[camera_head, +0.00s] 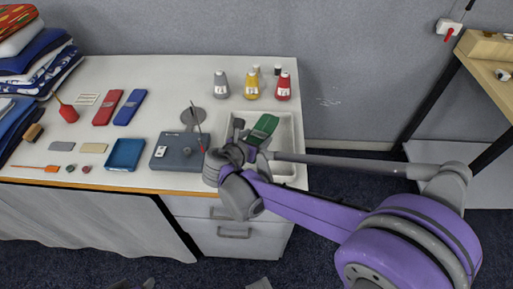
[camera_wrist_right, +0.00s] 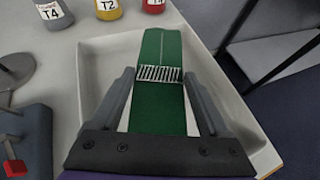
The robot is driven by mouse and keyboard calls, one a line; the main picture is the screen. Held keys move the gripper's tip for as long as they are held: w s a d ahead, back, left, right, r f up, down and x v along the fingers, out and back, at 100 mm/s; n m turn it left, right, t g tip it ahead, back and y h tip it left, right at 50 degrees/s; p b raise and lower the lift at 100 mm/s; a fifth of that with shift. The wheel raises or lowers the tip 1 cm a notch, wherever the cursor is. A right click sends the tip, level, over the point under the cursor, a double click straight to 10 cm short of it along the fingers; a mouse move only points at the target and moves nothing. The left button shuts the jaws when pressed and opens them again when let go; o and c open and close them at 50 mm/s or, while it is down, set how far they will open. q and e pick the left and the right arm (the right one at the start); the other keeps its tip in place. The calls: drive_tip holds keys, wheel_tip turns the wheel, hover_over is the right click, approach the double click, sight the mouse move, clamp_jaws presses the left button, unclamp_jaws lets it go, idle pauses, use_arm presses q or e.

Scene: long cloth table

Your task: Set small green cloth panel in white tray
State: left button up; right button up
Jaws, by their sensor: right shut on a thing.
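The small green cloth panel (camera_head: 265,129) is a flat dark green strip with a pale patch of stripes across it. My right gripper (camera_head: 251,138) is shut on it; the wrist view shows the panel (camera_wrist_right: 160,112) between the two fingers (camera_wrist_right: 158,80). The white tray (camera_head: 286,142) is at the table's right end, and its floor and walls show around the panel in the wrist view (camera_wrist_right: 97,70). The panel is over the tray; I cannot tell whether it touches the floor. My arm hides part of the tray.
Labelled bottles in grey (camera_head: 221,86), yellow (camera_head: 252,87) and red (camera_head: 283,88) stand behind the tray. A grey-blue box (camera_head: 176,151) and a lamp-like stand (camera_head: 193,117) are to its left. Folded cloths (camera_head: 35,58) are stacked at far left.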

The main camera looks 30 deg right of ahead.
wheel_tip(320, 180, down, 4)
drive_tip(key=shift+f+b, duration=0.2)
drive_tip(key=shift+b, duration=0.25)
drive_tip(key=o, duration=1.4)
drive_tip(key=shift+r, duration=0.15)
drive_tip(key=p+v, duration=0.1)
drive_tip(key=v, duration=1.1)
drive_tip(key=shift+p, duration=0.35)
